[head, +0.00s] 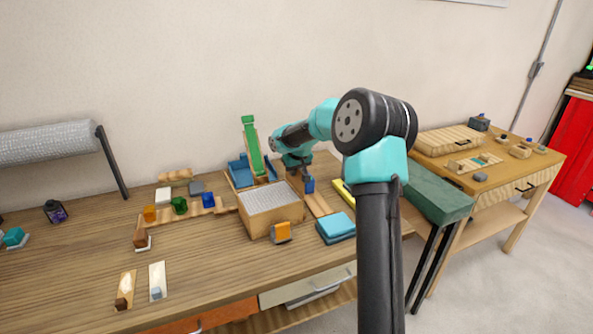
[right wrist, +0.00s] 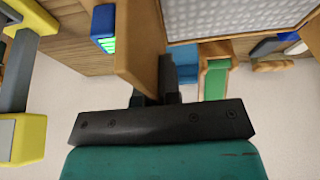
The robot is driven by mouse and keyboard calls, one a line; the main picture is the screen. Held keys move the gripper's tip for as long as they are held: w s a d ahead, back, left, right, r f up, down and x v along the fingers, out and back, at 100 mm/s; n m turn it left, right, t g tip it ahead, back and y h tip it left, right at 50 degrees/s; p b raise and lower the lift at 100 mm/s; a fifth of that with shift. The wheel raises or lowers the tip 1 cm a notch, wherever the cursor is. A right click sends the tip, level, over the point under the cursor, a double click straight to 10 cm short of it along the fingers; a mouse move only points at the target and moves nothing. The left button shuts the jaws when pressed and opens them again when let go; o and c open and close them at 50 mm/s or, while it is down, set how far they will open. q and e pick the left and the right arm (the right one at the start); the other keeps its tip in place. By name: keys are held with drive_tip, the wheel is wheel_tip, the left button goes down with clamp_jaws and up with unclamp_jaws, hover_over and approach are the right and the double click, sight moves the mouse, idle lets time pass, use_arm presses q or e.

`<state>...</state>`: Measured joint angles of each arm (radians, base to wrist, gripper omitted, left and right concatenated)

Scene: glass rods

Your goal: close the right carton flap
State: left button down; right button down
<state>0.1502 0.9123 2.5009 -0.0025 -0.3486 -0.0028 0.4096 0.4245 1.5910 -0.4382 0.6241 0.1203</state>
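The carton (head: 270,220) is a tan open box with grey bubbled filling, standing mid-table; the filling (right wrist: 235,15) also shows in the right wrist view. A tan panel, seemingly the right flap (right wrist: 138,45), stands along the carton's side in that view. My right gripper (head: 305,181) points down beside the carton's right side. Its dark fingers (right wrist: 160,95) are close together and look shut, right at the panel's edge; the panel hides part of one finger. I cannot tell whether they touch the panel. My left gripper is not in view.
A blue item with a green face (right wrist: 103,28) stands just beyond the panel. Blue blocks (head: 335,226) and an orange block (head: 281,232) lie near the carton. A green upright piece (head: 252,148) rises behind it. The table's front middle is clear.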

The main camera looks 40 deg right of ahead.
drive_tip(key=shift+w+a+f+n+g+h, duration=0.1)
drive_tip(key=shift+a+g+h, duration=0.1)
drive_tip(key=shift+a+h, duration=0.3)
drive_tip(key=shift+w+a+f+n+g+h, duration=0.1)
drive_tip(key=shift+w+a+g+h, duration=0.2)
drive_tip(key=shift+h, duration=0.35)
drive_tip(key=shift+s+a+n+g+h, duration=0.1)
drive_tip(key=shift+a+h, duration=0.35)
drive_tip(key=shift+h, duration=0.1)
drive_tip(key=shift+w+a, duration=0.1)
drive_tip(key=c, duration=1.3)
unclamp_jaws()
drive_tip(key=v, duration=1.7)
drive_tip(key=shift+a, duration=0.35)
drive_tip(key=shift+c, duration=0.4)
